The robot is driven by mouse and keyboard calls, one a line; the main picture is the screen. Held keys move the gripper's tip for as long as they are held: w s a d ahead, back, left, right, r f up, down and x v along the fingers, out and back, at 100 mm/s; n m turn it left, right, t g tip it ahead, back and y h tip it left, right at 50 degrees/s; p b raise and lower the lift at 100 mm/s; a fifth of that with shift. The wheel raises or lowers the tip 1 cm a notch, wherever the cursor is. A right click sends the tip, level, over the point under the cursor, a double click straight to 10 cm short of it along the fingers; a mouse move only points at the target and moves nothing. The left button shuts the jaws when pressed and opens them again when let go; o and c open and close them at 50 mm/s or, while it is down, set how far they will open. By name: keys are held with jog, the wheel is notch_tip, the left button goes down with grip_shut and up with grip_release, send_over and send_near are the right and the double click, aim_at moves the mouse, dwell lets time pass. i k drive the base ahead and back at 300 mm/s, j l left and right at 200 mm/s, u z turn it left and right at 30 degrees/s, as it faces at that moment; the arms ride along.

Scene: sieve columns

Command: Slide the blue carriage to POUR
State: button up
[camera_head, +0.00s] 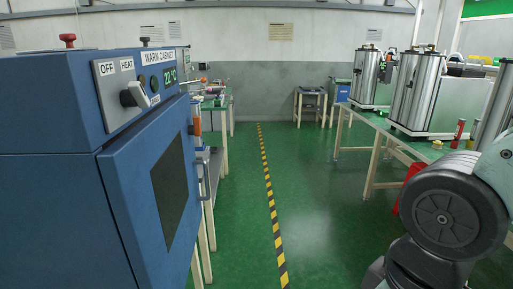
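I cannot make out a blue carriage or a POUR mark in this view. Several shiny metal cylinders stand on the green bench (385,124) at the right; a near one (415,92) and a farther one (366,77) show clearly. My gripper is out of view; only a thick grey and white part of my arm shows at the lower right, hiding the near part of that bench.
A yellow-black floor stripe (270,195) runs down the clear green aisle. A small table (310,92) stands at the far wall.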

aim_at(207, 147)
jog(key=i, duration=1.95)
jog(key=i+l+u, duration=0.1)
jog(key=i+u, duration=0.2)
jog(key=i, duration=0.3)
jog(key=i+l+u, duration=0.3)
jog(key=i, duration=0.3)
jog(key=i+l+u, duration=0.3)
jog(key=i, duration=0.3)
jog(key=i+l+u, duration=0.3)
jog(key=i+l, duration=0.35)
jog(key=i, duration=0.35)
jog(key=i+l+u, duration=0.1)
jog(key=i, duration=0.45)
jog(key=i+l, duration=0.25)
jog(key=i, duration=0.25)
jog(key=i+l+u, duration=0.1)
jog(key=i, duration=0.4)
jog(key=l, duration=0.1)
